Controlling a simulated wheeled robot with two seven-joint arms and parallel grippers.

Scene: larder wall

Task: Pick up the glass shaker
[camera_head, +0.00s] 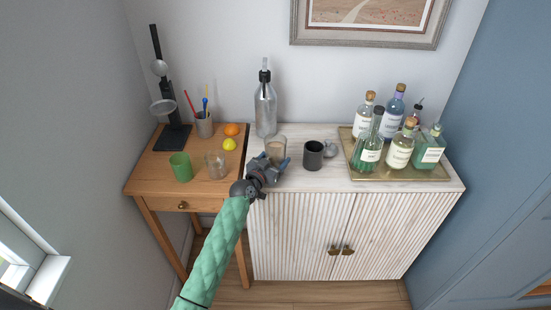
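A clear, slightly amber glass vessel (276,145), which looks like the glass shaker, stands upright near the left end of the white cabinet top. My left gripper (271,160) is right at its near side, with dark fingers low on either side of it. The fingers and wrist hide the lower part of the glass. I cannot tell whether the fingers touch it. Another clear glass (215,164) stands on the wooden table to the left. My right gripper is not in view.
A dark mug (313,156) and a small grey round object (330,150) stand just right of the gripper. A tall bottle (265,105) stands behind. A tray (405,174) holds several bottles at right. A green cup (181,167), lemon (229,144) and orange (232,129) are on the wooden table (155,173).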

